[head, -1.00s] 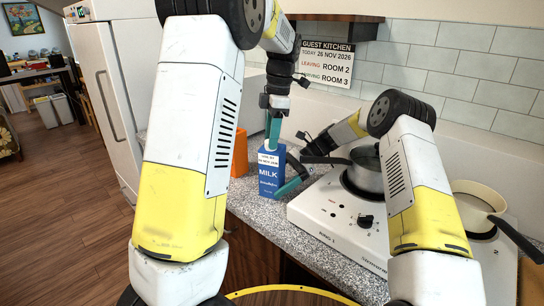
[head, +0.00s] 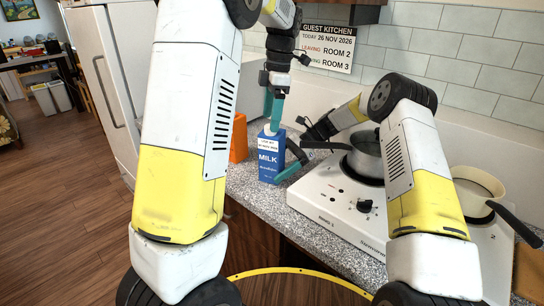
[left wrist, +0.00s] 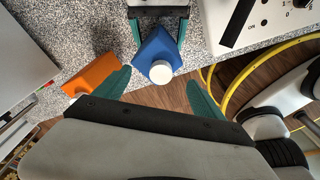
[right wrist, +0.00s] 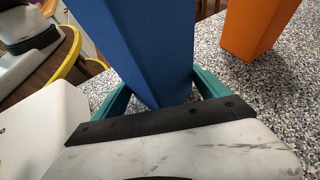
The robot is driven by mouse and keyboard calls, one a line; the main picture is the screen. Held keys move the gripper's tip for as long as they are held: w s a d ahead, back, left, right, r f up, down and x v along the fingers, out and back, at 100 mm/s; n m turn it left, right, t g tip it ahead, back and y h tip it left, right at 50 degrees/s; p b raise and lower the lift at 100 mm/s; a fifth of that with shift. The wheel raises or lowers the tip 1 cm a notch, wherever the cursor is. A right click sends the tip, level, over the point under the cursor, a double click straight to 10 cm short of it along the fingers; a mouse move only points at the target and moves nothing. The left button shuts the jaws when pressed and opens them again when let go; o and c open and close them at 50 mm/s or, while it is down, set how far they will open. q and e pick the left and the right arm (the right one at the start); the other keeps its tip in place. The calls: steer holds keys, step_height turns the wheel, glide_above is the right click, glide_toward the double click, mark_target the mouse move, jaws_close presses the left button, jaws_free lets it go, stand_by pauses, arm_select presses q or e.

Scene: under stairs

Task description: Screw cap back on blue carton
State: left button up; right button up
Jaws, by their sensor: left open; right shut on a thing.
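The blue milk carton (head: 270,160) stands upright on the speckled counter. A round white cap (left wrist: 160,74) shows on top of it in the left wrist view; I cannot tell how tightly it sits. My left gripper (head: 272,110) is open above the carton top, fingers pointing down. In the left wrist view its teal fingers (left wrist: 160,95) are spread wide and empty, on either side of the cap and apart from it. My right gripper (head: 285,166) is shut on the carton body from the right. The right wrist view shows the carton (right wrist: 145,45) between its fingers.
An orange carton (head: 238,138) stands left of the blue one. A white stove (head: 340,205) with a dark pot (head: 366,158) and a cream pan (head: 470,190) is on the right. The refrigerator (head: 95,80) is at the left.

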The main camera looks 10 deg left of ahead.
arm_select(q)
steer(key=shift+r, duration=2.1)
arm_select(e)
steer(key=o, duration=1.9)
steer(key=shift+o, duration=0.2)
